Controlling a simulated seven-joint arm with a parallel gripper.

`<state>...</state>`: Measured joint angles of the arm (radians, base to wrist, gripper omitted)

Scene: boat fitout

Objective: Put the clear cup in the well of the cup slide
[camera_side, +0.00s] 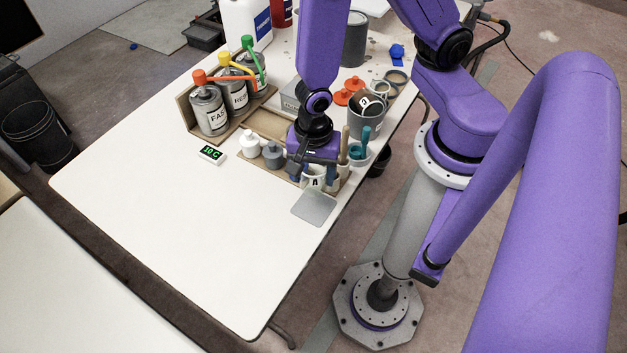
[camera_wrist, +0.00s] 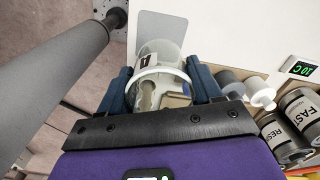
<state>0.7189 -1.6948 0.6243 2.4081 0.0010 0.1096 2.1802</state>
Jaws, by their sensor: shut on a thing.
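The clear cup (camera_wrist: 160,62) is between the blue fingers of my gripper (camera_wrist: 160,88) in the wrist view, its pale rim toward the palm. A dark mark shows on its wall. In the side view the cup (camera_side: 314,179) shows below my gripper (camera_side: 313,172), at the near end of the wooden organiser (camera_side: 266,123). My gripper is shut on the cup. I cannot make out the cup slide or its well for certain. The cup's base is hard to see, so I cannot tell whether it touches anything below.
A flat grey plate (camera_side: 315,207) lies just in front of the organiser. White (camera_side: 249,145) and grey (camera_side: 272,154) bottles stand left of my gripper. Labelled cans (camera_side: 209,110) stand behind, and a grey bucket (camera_side: 365,122) at right. The table's front left is clear.

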